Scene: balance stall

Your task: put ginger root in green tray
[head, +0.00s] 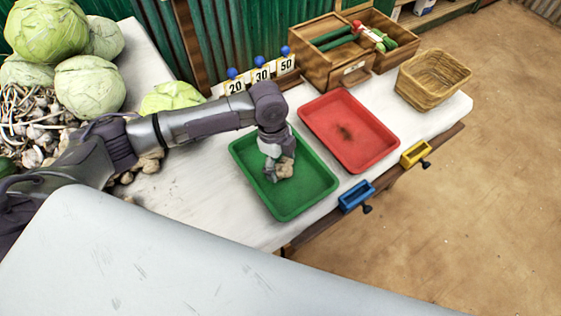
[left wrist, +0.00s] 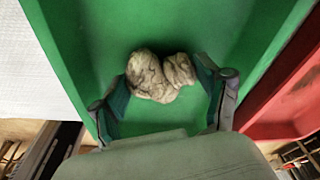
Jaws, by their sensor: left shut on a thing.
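The ginger root (head: 285,168) is a knobbly, pale tan piece. My left gripper (head: 277,172) is shut on it, over the inside of the green tray (head: 309,197). In the left wrist view the ginger root (left wrist: 160,75) sits between the two fingertips, with the green tray floor (left wrist: 115,35) behind it. I cannot tell whether the ginger root touches the tray floor. The rest of the green tray looks empty. My right gripper is not in view.
A red tray (head: 368,151) stands right beside the green tray. Behind are price signs (head: 262,74) and a wooden crate (head: 325,65). A wicker basket (head: 433,80) stands at the right. Cabbages (head: 91,84) and a pile of garlic (head: 30,125) lie at the left.

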